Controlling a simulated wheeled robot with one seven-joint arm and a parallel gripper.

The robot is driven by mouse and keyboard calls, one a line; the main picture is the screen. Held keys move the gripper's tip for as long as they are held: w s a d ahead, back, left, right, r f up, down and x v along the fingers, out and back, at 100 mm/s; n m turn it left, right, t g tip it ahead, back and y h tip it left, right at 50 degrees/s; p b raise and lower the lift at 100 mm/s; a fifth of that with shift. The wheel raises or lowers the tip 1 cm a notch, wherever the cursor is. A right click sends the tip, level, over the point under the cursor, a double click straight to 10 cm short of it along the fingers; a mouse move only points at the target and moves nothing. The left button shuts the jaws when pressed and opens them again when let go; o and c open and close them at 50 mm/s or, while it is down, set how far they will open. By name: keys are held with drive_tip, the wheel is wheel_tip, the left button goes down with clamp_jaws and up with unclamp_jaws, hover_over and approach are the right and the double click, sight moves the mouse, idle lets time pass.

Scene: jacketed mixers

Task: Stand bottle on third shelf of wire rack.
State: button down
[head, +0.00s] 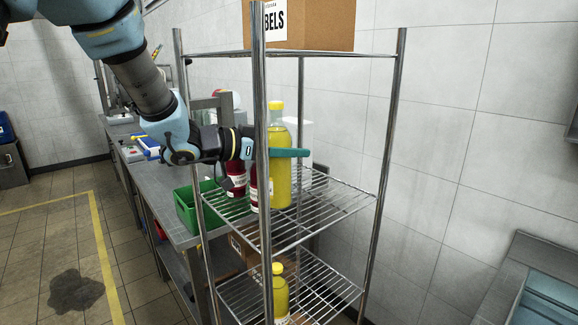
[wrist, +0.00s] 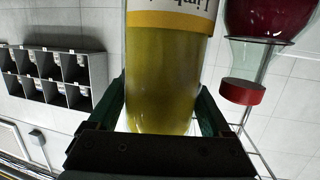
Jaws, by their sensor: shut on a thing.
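A bottle of yellow liquid with a yellow cap (head: 279,120) is upright in my gripper (head: 288,153). One teal finger crosses its front, below the neck. In the wrist view my gripper (wrist: 163,92) has a finger on each side of the bottle (wrist: 165,65), whose label is cut off at the top edge. The wire rack (head: 392,125) has metal posts and wire shelves. The bottle's base is at the middle visible shelf (head: 325,203); I cannot tell whether it touches the wires. A rack post partly covers my gripper and the bottle's left side.
Dark red bottles (head: 237,178) stand close left of the held bottle; one shows near it in the wrist view (wrist: 242,92). Another yellow bottle (head: 280,296) is on the shelf below. A cardboard box (head: 318,25) sits on top. The middle shelf's right part is clear.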

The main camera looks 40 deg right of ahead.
sight(288, 166)
drive_tip(key=shift+f+p, duration=0.5)
drive_tip(key=shift+f, duration=1.75)
unclamp_jaws()
drive_tip(key=shift+r, duration=0.1)
drive_tip(key=b+v, duration=0.3)
drive_tip(key=v, duration=0.9)
